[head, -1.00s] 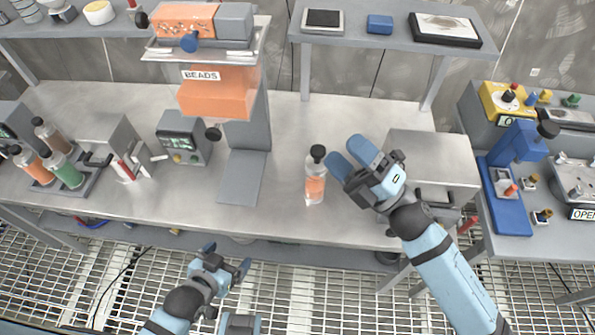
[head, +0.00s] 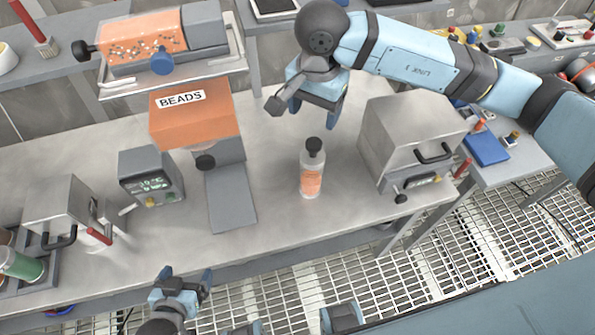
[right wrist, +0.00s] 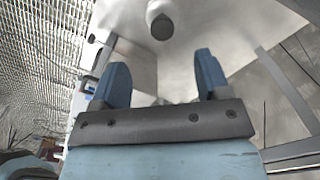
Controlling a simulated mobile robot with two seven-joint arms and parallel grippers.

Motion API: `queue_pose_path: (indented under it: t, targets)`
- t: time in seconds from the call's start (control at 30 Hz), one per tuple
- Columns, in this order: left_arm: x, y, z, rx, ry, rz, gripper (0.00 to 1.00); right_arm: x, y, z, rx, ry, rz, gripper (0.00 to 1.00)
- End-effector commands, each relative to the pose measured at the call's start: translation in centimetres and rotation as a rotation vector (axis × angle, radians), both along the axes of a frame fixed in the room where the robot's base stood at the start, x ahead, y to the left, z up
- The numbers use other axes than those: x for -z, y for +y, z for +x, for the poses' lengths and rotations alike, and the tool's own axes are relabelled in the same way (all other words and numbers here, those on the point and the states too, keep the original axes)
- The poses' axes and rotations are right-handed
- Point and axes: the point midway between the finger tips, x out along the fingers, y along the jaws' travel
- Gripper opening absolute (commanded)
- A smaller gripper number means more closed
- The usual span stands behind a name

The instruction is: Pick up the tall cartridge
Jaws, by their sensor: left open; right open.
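The tall cartridge (head: 311,170) stands upright on the steel bench, a clear bottle with orange contents and a black cap. In the right wrist view its dark cap (right wrist: 161,27) shows at the top edge, beyond the fingers and apart from them. My right gripper (head: 310,110) is open and empty, above and behind the cartridge in the head view; its blue fingers also show in the right wrist view (right wrist: 165,82). My left gripper (head: 183,280) is open and empty, in front of the bench's front edge, low and left.
The bead dispenser (head: 197,122) stands left of the cartridge, with a grey plate (head: 231,200) below it. A grey box with a black handle (head: 405,130) stands to the right. A small display unit (head: 150,178) is further left. The bench around the cartridge is clear.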

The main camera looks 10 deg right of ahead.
Motion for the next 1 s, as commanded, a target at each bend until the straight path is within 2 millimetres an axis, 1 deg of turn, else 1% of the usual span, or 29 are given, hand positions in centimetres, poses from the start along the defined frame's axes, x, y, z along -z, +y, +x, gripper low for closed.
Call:
queue_pose_path:
  t: [0.07,0.13,0.43,0.53,0.67,0.77,0.9,1.0]
  targets:
    - [0.0,0.0,0.0,0.000,0.000,-0.001,0.92,0.1,-0.5,0.3,-0.005,-0.015,-0.025,0.69]
    - [-0.2,-0.1,0.0,0.000,0.001,-0.002,0.92,0.7,-0.6,0.4,-0.006,-0.016,-0.031,0.69]
    - [-1.3,-0.4,-0.1,0.001,0.002,-0.007,0.92,6.4,-0.5,0.3,-0.004,-0.012,-0.028,0.69]
    - [-1.4,-0.4,-0.1,0.001,0.002,-0.007,0.92,7.6,-0.5,0.4,-0.004,-0.014,-0.026,0.69]
    - [-1.5,-0.3,-0.1,0.000,0.002,-0.006,0.92,8.4,-0.5,0.4,-0.004,-0.016,-0.026,0.69]
    - [-2.0,-0.3,-0.1,0.000,0.003,-0.005,0.92,9.2,-0.5,0.6,-0.003,-0.012,-0.026,0.69]
    - [-3.1,-0.2,-0.1,-0.001,0.002,-0.003,0.92,11.3,-0.7,1.0,-0.003,-0.011,-0.027,0.69]
    - [-3.3,0.0,0.0,-0.003,-0.001,-0.002,0.92,12.7,-0.7,1.0,-0.003,-0.013,-0.026,0.69]
